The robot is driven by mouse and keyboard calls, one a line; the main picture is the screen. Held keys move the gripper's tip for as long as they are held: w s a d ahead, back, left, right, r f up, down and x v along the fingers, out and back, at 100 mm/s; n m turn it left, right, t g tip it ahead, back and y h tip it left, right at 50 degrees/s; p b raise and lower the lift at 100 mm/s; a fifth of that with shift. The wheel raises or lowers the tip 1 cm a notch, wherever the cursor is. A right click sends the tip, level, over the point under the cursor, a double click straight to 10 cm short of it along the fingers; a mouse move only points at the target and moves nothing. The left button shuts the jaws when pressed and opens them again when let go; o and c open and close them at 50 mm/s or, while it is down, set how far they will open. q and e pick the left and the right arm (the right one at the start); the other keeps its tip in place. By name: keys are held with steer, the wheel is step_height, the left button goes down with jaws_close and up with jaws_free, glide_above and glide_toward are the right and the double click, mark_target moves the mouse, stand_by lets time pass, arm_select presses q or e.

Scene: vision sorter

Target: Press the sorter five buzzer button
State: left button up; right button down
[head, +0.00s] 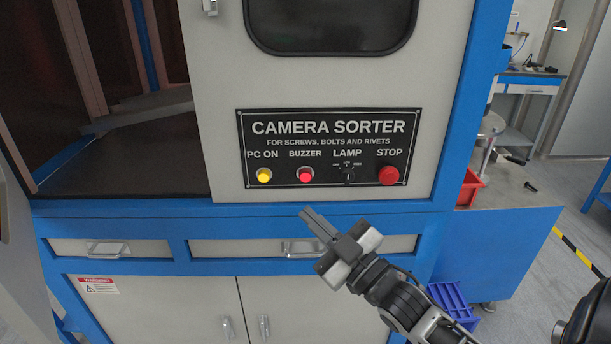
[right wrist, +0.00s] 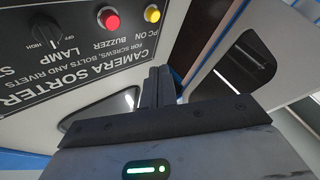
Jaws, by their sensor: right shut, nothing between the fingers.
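The buzzer button (head: 305,175) is a small red-pink button under the word BUZZER on the black camera sorter panel (head: 330,201). It also shows in the right wrist view (right wrist: 109,18), near the top, left of the fingertips. My right gripper (head: 306,213) is shut and empty. In the head view its fingertips lie just below the buzzer button, apart from it in the picture; the exact gap in depth is hard to tell. In the right wrist view the shut fingers (right wrist: 158,75) point up toward the panel's PC ON side. My left gripper is not in view.
The yellow PC ON button (head: 264,176) sits left of the buzzer, the black LAMP knob (head: 348,174) and larger red STOP button (head: 388,176) to its right. Drawer handles (head: 300,248) stick out below. A red bin (head: 469,187) stands right of the cabinet.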

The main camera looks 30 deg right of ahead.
mark_target(305, 175)
arm_select(q)
steer(key=b, duration=0.1)
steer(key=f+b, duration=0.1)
steer(key=b, duration=0.1)
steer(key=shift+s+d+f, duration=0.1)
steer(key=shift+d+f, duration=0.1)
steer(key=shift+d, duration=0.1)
arm_select(e)
steer(key=w+d, duration=0.1)
steer(key=w, duration=0.1)
steer(key=w+d, duration=0.2)
steer(key=w, duration=0.1)
steer(key=w+d, duration=0.1)
steer(key=w, duration=0.1)
steer(key=shift+w+d, duration=0.25)
steer(key=shift+d, duration=0.05)
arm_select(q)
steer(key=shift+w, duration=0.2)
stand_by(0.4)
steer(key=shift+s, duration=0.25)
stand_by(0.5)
arm_select(e)
steer(key=shift+w+d, duration=0.2)
steer(key=shift+w, duration=0.15)
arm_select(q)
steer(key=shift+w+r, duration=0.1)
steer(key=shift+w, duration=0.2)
arm_select(e)
steer(key=shift+w+d, duration=0.1)
steer(key=shift+w, duration=0.05)
